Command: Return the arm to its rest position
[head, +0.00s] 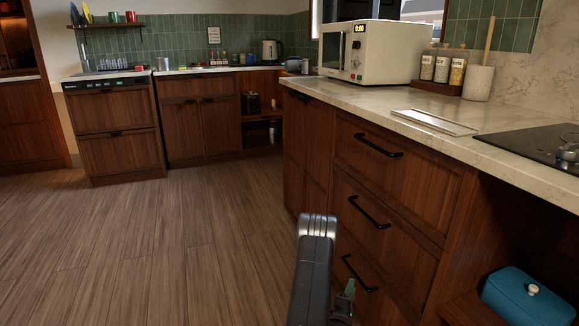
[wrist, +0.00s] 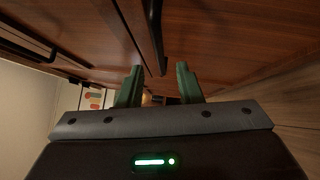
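My gripper (wrist: 159,72) shows in the wrist view with its two green fingers spread apart and nothing held between them. In the head view my grey arm rises from the bottom edge right of the middle. A small green part of my gripper (head: 346,296) shows just right of it, mostly hidden by the arm. It is low in front of the wooden drawer fronts (head: 370,190), near the lower drawer's black handle (head: 358,274). I cannot tell the exact gap. In the wrist view a dark handle (wrist: 155,35) crosses the wood beyond the fingers.
The counter (head: 360,97) on the right bears a microwave (head: 395,52), jars (head: 442,70), a white tray (head: 434,122) and a black hob (head: 540,147). The wood floor (head: 150,240) to the left is clear.

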